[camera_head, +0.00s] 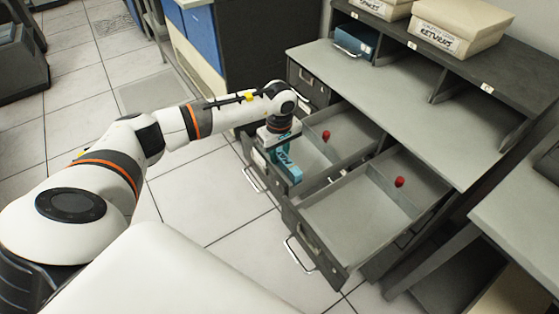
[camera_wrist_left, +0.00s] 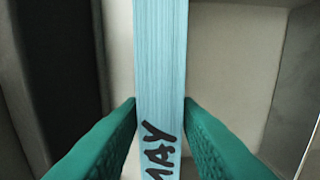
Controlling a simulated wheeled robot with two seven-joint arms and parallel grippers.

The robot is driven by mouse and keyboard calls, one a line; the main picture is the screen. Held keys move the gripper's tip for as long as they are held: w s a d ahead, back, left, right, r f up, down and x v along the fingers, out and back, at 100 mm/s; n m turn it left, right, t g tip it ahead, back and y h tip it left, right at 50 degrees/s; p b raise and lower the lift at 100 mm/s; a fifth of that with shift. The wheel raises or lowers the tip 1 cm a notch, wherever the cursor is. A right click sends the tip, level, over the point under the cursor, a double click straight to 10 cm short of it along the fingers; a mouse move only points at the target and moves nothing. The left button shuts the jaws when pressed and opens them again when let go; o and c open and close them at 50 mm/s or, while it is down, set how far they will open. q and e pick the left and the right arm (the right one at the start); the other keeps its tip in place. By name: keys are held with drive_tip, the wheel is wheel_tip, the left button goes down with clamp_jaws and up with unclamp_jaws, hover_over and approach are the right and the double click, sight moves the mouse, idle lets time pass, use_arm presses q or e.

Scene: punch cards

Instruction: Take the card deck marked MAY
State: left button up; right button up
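The light blue card deck marked MAY (camera_wrist_left: 160,75) stands upright between the teal fingers of my left gripper (camera_wrist_left: 160,130) in the left wrist view. Both fingertips touch its sides. In the head view my left gripper (camera_head: 279,148) points down at the left open drawer (camera_head: 345,123), with the blue deck (camera_head: 291,171) showing at its fingers near the drawer's front. I cannot tell whether the deck touches the drawer floor. My right gripper is not in view.
A second open drawer (camera_head: 345,218) lies to the right, empty except for a small red piece (camera_head: 399,182). Another red piece (camera_head: 326,135) is in the left drawer. Labelled boxes (camera_head: 459,27) sit on the shelf, with a dark blue box (camera_head: 355,40) in a compartment below.

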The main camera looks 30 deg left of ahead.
use_arm(q)
clamp_jaws()
